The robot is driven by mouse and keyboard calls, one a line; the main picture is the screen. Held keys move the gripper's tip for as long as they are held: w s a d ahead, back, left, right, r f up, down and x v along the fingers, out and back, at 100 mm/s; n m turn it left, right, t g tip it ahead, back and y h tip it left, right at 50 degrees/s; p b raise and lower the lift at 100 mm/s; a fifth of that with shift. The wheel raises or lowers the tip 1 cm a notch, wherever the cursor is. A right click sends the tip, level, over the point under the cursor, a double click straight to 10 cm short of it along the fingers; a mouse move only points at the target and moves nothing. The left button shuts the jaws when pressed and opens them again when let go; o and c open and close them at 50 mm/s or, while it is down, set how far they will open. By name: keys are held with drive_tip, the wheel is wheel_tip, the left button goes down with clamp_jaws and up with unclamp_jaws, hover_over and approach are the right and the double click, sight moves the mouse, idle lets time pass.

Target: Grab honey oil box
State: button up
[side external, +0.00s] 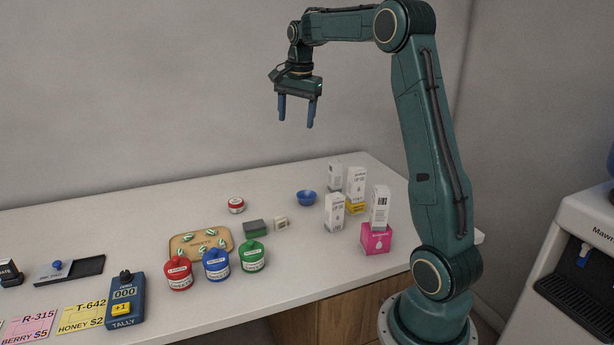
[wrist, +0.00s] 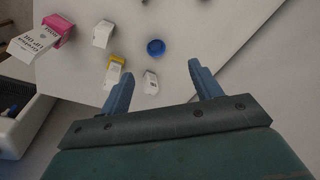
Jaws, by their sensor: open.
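Several white lip oil boxes stand at the right of the counter. One white box (side external: 356,181) stands with a yellow box (side external: 355,208) at its base; this pair also shows in the wrist view, the white box (wrist: 112,77) and the yellow part (wrist: 117,60). Another white box (side external: 380,206) stands on a pink box (side external: 376,238). Two more white boxes (side external: 334,211) (side external: 335,177) stand nearby. My gripper (side external: 296,123) is open and empty, high above the counter, left of the boxes.
A blue bowl (side external: 306,198) sits left of the boxes. Red (side external: 178,274), blue (side external: 216,265) and green (side external: 252,256) jars stand in front of a wooden tray (side external: 186,253). A yellow honey card (side external: 81,317) lies beside a tally counter (side external: 125,300). The back left counter is clear.

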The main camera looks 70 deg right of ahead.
drive_tip(key=d+f+m, duration=0.4)
drive_tip(key=d+f, duration=0.1)
drive_tip(key=d, duration=0.6)
drive_tip(key=m+g+y, duration=0.1)
drive_tip(key=m, duration=0.4)
hover_over(335, 162)
wheel_tip(335, 162, down, 7)
drive_tip(key=shift+r, duration=0.1)
drive_tip(key=shift+f, duration=4.35)
drive_tip(key=shift+f, duration=0.1)
drive_tip(key=shift+s+f, duration=0.15)
drive_tip(key=shift+f, duration=2.35)
